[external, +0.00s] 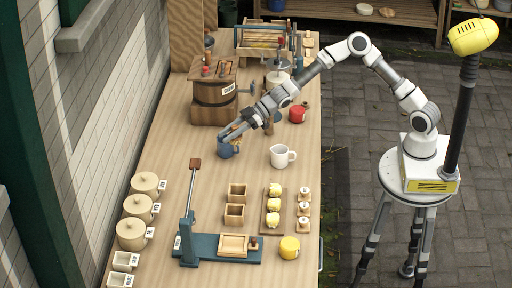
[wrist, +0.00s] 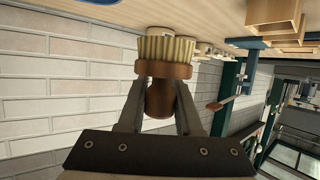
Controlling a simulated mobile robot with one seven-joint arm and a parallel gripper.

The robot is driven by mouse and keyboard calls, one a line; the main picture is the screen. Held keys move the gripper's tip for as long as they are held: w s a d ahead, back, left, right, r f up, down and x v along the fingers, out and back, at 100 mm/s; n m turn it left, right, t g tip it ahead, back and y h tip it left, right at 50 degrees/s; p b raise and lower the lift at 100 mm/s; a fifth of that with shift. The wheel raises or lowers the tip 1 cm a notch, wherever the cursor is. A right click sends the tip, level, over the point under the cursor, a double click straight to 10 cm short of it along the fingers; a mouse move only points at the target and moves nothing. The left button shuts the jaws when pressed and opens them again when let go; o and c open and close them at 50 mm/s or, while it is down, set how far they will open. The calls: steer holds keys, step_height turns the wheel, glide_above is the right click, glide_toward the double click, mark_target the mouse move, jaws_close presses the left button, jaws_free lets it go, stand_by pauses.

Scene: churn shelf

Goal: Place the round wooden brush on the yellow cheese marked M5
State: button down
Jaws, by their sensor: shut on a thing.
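My gripper (external: 230,135) is low over the middle of the counter, right at a blue mug (external: 228,150). In the wrist view my gripper (wrist: 158,95) is shut on the round wooden brush (wrist: 165,70), its fingers on either side of the brown handle. Its cream bristles point away from my gripper, towards the counter. I cannot make the brush out in the external view. Several small yellow pieces (external: 273,205), perhaps the cheeses, sit in a row on a wooden board (external: 283,224). A larger round yellow thing (external: 289,247) stands nearer the front. No M5 mark is legible.
A white jug (external: 281,157) and a red mug (external: 297,115) stand right of my gripper. Lidded crocks (external: 132,235) line the wall side.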

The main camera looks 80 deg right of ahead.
steer(key=shift+s+d+r, duration=0.1)
steer(key=shift+d+r, duration=0.15)
steer(key=shift+d, duration=0.05)
steer(key=s+a+r+n+g+y+p, duration=0.15)
steer(key=s+a, duration=0.25)
steer(key=a, duration=0.5)
steer(key=s+a+r+n+g+y, duration=0.1)
steer(key=s+a+n+y, duration=0.15)
steer(key=a, duration=0.65)
steer(key=n+g+y+b, duration=0.1)
steer(key=n+g+b, duration=0.2)
steer(key=b, duration=0.4)
glide_above(286, 249)
steer(key=f, duration=0.4)
steer(key=shift+w+d, duration=0.1)
steer(key=shift+d, duration=0.2)
steer(key=shift+a+f, duration=0.25)
steer(key=shift+a, duration=0.05)
step_height(286, 249, down, 4)
steer(key=shift+r+b, duration=0.1)
steer(key=shift+b, duration=0.95)
